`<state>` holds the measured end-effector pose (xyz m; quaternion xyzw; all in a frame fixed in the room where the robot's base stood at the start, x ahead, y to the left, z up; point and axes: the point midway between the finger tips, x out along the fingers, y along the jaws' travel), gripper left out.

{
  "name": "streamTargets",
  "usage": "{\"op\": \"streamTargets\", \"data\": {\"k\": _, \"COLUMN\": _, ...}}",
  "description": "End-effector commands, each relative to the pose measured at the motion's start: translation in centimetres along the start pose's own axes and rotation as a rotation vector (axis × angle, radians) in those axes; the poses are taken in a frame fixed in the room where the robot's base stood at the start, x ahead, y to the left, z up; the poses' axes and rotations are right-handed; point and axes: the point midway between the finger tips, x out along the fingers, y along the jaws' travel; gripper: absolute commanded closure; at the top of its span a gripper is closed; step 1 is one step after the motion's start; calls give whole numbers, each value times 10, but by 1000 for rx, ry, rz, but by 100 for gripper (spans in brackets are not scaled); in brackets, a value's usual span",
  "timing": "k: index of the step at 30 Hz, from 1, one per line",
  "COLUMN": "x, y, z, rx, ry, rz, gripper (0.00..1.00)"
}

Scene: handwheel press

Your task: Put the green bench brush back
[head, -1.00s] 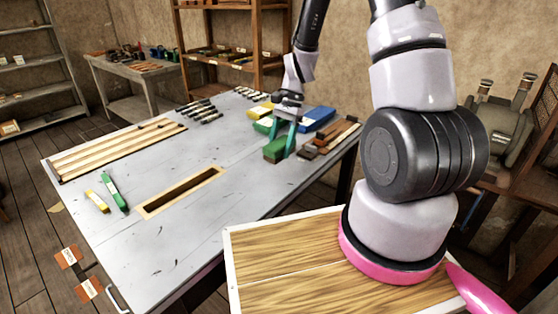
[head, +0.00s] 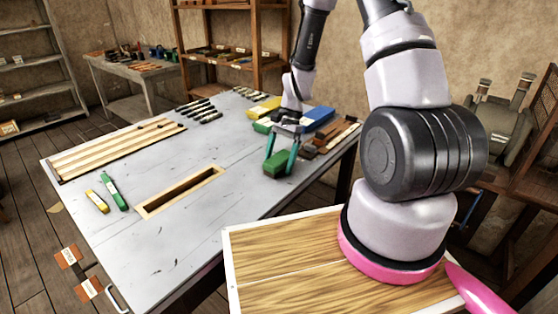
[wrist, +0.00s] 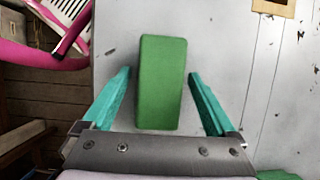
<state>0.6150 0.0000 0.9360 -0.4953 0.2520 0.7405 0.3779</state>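A green block (head: 279,164), which looks like the bench brush, lies on the grey bench top (head: 215,215) near its right side. My gripper (head: 280,156) is above it, fingers pointing down on either side. In the wrist view the green block (wrist: 161,82) sits between the two teal fingers of my gripper (wrist: 160,80), with a visible gap on each side. The gripper is open and not touching it there. Any bristles are hidden. A second green piece (head: 262,126) lies behind, partly covered by the gripper.
Yellow (head: 264,108) and blue (head: 319,118) blocks lie behind my gripper, brown blocks (head: 325,137) to its right. A framed slot (head: 180,192), a slatted rack (head: 115,148), and small green (head: 114,192) and yellow (head: 97,201) tools are left. The bench between is clear.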

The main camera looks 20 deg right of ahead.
Motion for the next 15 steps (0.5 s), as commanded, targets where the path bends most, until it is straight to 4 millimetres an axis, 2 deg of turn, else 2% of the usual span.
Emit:
{"op": "streamTargets", "data": {"k": 8, "x": -4, "y": 0, "z": 1, "rx": 0, "ry": 1, "rz": -1, "gripper": 8}}
{"op": "streamTargets", "data": {"k": 11, "x": -15, "y": -1, "z": 0, "rx": 0, "ry": 2, "rz": -2, "gripper": 8}}
{"op": "streamTargets", "data": {"k": 15, "x": -43, "y": -1, "z": 1, "rx": 0, "ry": 3, "rz": -4, "gripper": 8}}
